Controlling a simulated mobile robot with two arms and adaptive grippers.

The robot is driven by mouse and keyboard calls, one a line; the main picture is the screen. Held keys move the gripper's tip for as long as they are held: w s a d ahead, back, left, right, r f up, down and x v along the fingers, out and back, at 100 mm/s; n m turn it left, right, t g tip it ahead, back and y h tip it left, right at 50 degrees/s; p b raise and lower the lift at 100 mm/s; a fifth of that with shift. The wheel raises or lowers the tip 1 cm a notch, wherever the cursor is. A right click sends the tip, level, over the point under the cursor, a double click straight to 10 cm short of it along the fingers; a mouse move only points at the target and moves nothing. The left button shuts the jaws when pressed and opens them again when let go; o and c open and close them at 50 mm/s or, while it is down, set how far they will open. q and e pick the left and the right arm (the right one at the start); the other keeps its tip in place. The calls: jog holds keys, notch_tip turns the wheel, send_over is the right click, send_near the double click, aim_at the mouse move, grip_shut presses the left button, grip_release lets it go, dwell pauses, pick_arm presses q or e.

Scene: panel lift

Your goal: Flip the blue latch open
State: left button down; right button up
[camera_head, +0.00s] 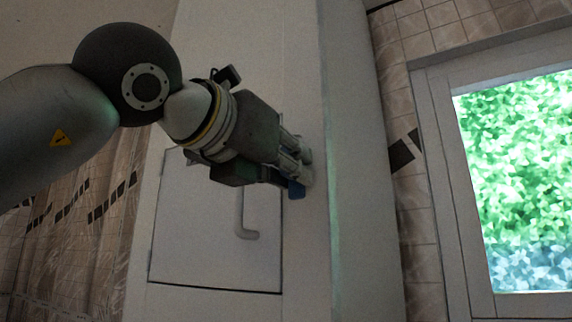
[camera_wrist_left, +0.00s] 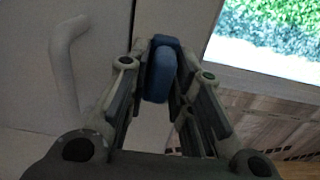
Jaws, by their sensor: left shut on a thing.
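The blue latch (camera_wrist_left: 160,72) shows between the fingers in the left wrist view; in the head view only a small blue part (camera_head: 296,190) shows below the fingertips. My left gripper (camera_head: 303,165) is at the right edge of the panel door, shut on the latch; its two fingers also show on both sides of the latch in the left wrist view (camera_wrist_left: 157,85). The white panel door (camera_head: 200,245) looks closed, with a grey handle (camera_head: 246,222) left of the latch. The handle also shows at the left of the wrist view (camera_wrist_left: 66,65). My right gripper is not in view.
The door sits in a white cabinet or column (camera_head: 300,270) whose side face (camera_head: 360,200) turns away on the right. A window (camera_head: 515,180) in a pale frame is farther right. Tiled walls (camera_head: 60,230) stand on both sides.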

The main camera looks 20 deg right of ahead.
pick_arm(q)
jog(key=shift+f, duration=0.1)
jog(key=c, duration=1.4)
grip_release()
jog(key=v, duration=1.2)
jog(key=shift+d, duration=0.1)
